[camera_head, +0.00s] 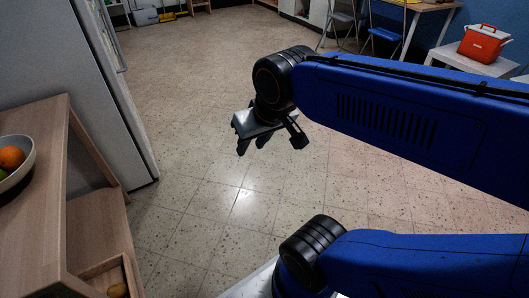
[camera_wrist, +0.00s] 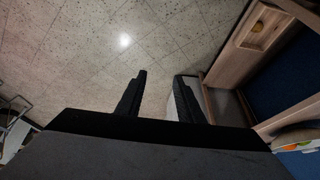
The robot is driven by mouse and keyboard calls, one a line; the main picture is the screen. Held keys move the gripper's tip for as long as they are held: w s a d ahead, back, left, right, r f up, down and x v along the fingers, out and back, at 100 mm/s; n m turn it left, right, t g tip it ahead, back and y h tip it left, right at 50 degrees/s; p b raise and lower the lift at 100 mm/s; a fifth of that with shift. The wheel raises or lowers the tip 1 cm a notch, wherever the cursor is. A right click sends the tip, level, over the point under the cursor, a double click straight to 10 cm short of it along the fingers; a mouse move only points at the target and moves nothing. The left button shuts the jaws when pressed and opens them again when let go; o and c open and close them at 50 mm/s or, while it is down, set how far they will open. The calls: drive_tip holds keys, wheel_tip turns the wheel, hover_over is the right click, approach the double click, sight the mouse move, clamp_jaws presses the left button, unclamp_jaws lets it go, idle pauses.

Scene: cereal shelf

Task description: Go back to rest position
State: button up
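My gripper (camera_head: 270,146) hangs over open tiled floor in the head view, at the end of my blue arm, pointing down. In the wrist view its two dark fingers (camera_wrist: 160,76) stand apart with only floor between them. It is open and holds nothing. It is clear of the wooden shelf unit (camera_head: 45,160) to the left and touches nothing that I can see.
A bowl (camera_head: 22,178) of fruit stands on the wooden unit, beside a tall grey cabinet or fridge (camera_head: 60,60). A red cooler box (camera_head: 483,43) sits on a white table (camera_head: 450,59) at the far right, near folding chairs (camera_head: 385,33). The middle floor is clear.

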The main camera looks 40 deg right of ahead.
drive_tip(key=shift+n, duration=0.4)
drive_tip(key=s, duration=0.1)
drive_tip(key=s+d+f, duration=0.1)
drive_tip(key=s, duration=0.1)
drive_tip(key=shift+s+d+f, duration=0.2)
drive_tip(key=shift+d+f, duration=0.05)
drive_tip(key=shift+d, duration=0.05)
idle(0.7)
